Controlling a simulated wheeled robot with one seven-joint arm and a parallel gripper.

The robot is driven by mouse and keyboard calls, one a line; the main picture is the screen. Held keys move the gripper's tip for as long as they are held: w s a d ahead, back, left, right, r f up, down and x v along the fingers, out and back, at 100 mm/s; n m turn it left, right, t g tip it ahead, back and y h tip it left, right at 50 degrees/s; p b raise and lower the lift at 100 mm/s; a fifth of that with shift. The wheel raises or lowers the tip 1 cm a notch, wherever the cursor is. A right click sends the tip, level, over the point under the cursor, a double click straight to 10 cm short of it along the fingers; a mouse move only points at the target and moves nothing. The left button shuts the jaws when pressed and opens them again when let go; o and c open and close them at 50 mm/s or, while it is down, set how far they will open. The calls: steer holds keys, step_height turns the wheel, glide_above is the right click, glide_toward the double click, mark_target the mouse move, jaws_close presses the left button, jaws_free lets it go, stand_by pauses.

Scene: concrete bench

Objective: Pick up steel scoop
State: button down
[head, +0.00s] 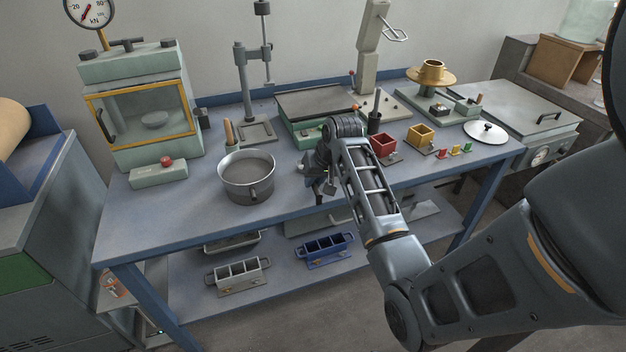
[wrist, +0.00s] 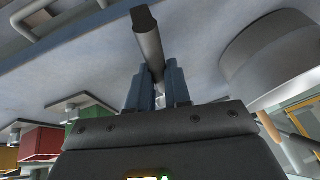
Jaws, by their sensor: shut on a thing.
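My gripper (wrist: 159,76) is shut on a dark grey metal bar in the wrist view, which I take to be the handle of the steel scoop (wrist: 149,45). The bar passes between the two blue-grey fingers and sticks out beyond them, with its blunt end near the top of the picture. The scoop's bowl cannot be made out. In the head view my gripper (head: 319,188) is at the bench's front edge, right of the steel pot, and my wrist hides most of it. I cannot tell whether the scoop touches the bench.
The wide steel pot (head: 248,178) stands close by on the blue-grey bench (head: 210,212). Red (head: 383,146) and yellow (head: 420,136) bins stand right of my wrist. A green-based box (head: 316,110) is behind it. A lower shelf holds a blue divided rack (head: 325,250).

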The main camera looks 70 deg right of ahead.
step_height(320, 180, up, 4)
steer(key=shift+d+r+b, duration=0.15)
steer(key=shift+r+b, duration=0.05)
steer(key=shift+b, duration=0.1)
steer(key=s+d+r+b, duration=0.1)
steer(key=s+d+r, duration=0.4)
steer(key=s, duration=0.5)
steer(key=shift+d+r, duration=0.2)
steer(key=shift+r, duration=0.6)
steer(key=shift+s, duration=0.1)
